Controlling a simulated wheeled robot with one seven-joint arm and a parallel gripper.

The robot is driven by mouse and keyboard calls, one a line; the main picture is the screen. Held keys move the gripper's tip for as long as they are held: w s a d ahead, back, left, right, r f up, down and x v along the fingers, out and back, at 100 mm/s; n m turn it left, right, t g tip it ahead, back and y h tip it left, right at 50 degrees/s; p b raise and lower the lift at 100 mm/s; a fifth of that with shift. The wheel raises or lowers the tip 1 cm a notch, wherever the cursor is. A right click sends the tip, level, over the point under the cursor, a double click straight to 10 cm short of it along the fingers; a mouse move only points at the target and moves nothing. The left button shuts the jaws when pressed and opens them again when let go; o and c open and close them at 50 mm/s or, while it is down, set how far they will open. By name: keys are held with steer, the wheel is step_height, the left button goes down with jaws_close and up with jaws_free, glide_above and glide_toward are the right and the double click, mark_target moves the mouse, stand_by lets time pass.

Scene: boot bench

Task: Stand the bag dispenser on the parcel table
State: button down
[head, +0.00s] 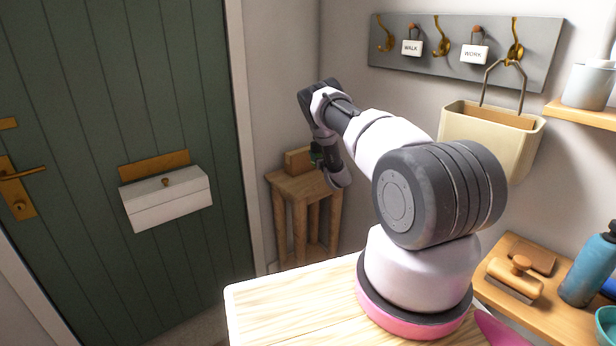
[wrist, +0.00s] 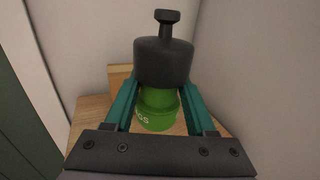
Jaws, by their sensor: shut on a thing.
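The bag dispenser has a black top with a knob and a green lower body with white letters, and it fills the middle of the wrist view (wrist: 163,62). My gripper (wrist: 160,98) is shut on it, with one teal finger on each side. The parcel table (head: 296,186) is a small wooden table in the corner beside the door; its top also shows in the wrist view (wrist: 90,112). The dispenser is over the tabletop, roughly upright. Whether its base touches the wood I cannot tell. In the head view, my gripper (head: 318,158) and wrist mostly hide it.
A wooden block or upright board (head: 298,159) stands at the back of the parcel table, behind the dispenser. Walls close in behind and to the right. The green door (head: 120,90) with a white box (head: 166,198) is at left. A bin (head: 490,133) hangs from a hook.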

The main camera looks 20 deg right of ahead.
steer(key=shift+h, duration=0.3)
steer(key=shift+w+d+f, duration=0.35)
steer(key=shift+d+f, duration=0.25)
steer(key=shift+f, duration=1)
steer(key=shift+w+d+f, duration=0.35)
steer(key=shift+d+f, duration=0.25)
steer(key=shift+f, duration=0.95)
steer(key=shift+w+d+f, duration=0.35)
steer(key=shift+d+f, duration=0.25)
steer(key=shift+f, duration=1)
steer(key=shift+c, duration=1.1)
jaws_free()
steer(key=shift+f, duration=0.15)
